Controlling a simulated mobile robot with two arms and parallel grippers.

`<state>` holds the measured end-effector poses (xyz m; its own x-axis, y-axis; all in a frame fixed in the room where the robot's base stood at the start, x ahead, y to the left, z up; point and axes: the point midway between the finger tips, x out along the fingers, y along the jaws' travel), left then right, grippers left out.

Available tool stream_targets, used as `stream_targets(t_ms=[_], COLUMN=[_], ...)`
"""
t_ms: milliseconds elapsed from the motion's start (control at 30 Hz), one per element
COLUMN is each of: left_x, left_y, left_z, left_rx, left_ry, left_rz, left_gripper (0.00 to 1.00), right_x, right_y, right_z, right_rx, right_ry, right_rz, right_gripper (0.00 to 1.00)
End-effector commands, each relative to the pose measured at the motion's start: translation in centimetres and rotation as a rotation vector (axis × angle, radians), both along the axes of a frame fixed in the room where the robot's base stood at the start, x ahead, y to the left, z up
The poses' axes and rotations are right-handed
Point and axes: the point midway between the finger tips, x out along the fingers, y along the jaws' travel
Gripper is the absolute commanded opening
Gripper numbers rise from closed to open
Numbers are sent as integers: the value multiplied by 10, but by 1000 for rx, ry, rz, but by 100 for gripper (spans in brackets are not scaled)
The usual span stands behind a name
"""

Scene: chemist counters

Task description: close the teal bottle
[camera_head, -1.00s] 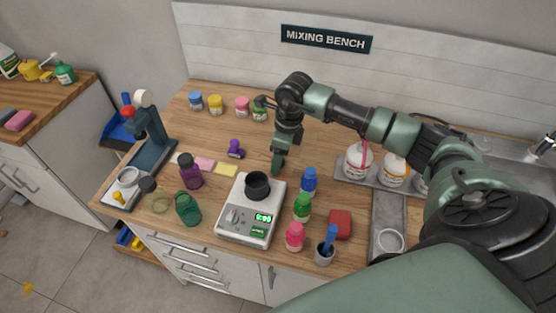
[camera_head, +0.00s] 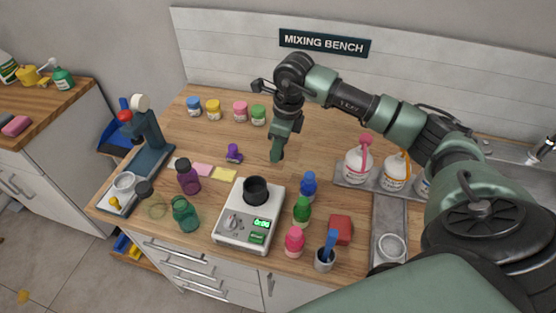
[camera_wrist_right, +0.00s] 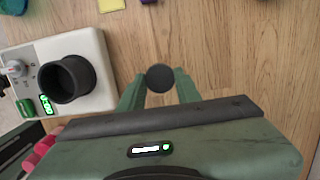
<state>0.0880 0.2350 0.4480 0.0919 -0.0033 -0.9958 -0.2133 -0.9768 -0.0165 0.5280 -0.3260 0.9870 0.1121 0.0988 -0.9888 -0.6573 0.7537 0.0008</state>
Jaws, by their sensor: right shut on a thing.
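The teal bottle (camera_head: 186,215) stands upright near the front edge of the bench, left of the scale. Its neck shows no cap. My right gripper (camera_head: 276,155) is above the bench behind the scale, well to the right of the bottle. In the wrist view my right gripper (camera_wrist_right: 160,88) is shut on a small round dark cap (camera_wrist_right: 160,78), held between its fingertips above bare wood. The fingers hide the cap in the head view. My left gripper is not in view.
The white scale (camera_head: 233,235) with a dark cup (camera_head: 256,189) stands between bottle and gripper. Blue (camera_head: 308,186), green (camera_head: 302,210) and pink (camera_head: 294,242) bottles stand right of the scale.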

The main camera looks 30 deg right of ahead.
Motion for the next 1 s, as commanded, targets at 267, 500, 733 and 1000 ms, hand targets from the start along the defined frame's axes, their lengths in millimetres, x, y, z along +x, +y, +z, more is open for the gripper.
stream_targets(t_ms=[267, 500, 733, 1000], left_x=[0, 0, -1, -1], left_y=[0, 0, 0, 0], left_z=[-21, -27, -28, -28], left_rx=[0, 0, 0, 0], left_ry=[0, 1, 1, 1], left_rz=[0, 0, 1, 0], left_gripper=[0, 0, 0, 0], right_x=[2, 1, 0, 0], right_y=[0, 0, 0, 0], right_z=[82, 130, 146, 147], right_rx=[0, 0, 0, 0], right_ry=[-9, -4, -1, 0], right_rz=[0, 0, -1, -1], right_gripper=[0, 0, 0, 0])
